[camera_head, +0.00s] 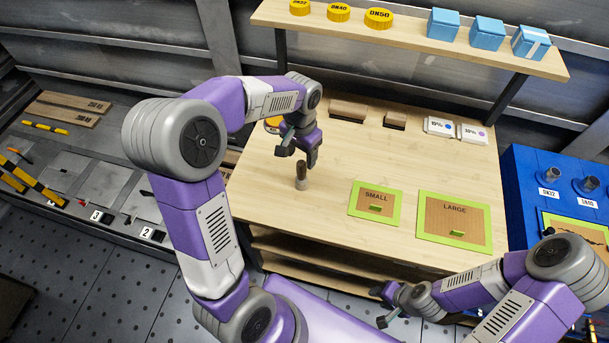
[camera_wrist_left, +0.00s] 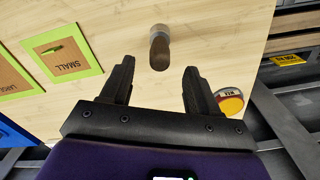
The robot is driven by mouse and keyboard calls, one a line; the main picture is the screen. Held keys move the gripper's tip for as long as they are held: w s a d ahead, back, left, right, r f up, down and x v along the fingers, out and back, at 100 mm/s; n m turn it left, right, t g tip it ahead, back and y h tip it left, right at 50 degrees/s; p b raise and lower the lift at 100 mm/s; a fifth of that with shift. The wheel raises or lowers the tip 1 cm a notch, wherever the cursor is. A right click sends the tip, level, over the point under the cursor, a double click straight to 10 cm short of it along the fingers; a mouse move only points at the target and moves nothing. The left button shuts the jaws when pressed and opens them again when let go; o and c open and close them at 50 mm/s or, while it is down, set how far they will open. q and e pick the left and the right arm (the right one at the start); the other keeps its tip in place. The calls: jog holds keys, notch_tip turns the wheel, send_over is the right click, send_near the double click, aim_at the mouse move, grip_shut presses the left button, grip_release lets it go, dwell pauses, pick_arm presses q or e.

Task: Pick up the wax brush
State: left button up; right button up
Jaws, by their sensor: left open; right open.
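The wax brush (camera_head: 301,176) stands upright on the wooden table, with a dark handle on top and a lighter base. It also shows in the left wrist view (camera_wrist_left: 159,48), just beyond the fingertips and centred between them. My left gripper (camera_head: 298,152) is open and empty, above and slightly behind the brush in the head view; its fingers also show in the left wrist view (camera_wrist_left: 160,75). It does not touch the brush. My right gripper (camera_head: 382,307) is open and empty, low at the table's front edge, far from the brush.
Green-edged SMALL (camera_head: 394,204) and LARGE (camera_head: 483,239) boards lie right of the brush. A round yellow-labelled tin (camera_head: 271,125) sits behind my left gripper. Brown blocks (camera_head: 348,110) and white labelled boxes (camera_head: 439,127) line the back. A shelf (camera_head: 400,38) overhangs the rear. Table around the brush is clear.

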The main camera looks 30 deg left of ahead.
aim_at(301, 169)
pick_arm(q)
notch_tip(301, 169, down, 7)
jog(key=shift+f+b, duration=0.15)
jog(key=shift+b, duration=0.95)
jog(key=shift+c, duration=0.2)
grip_shut()
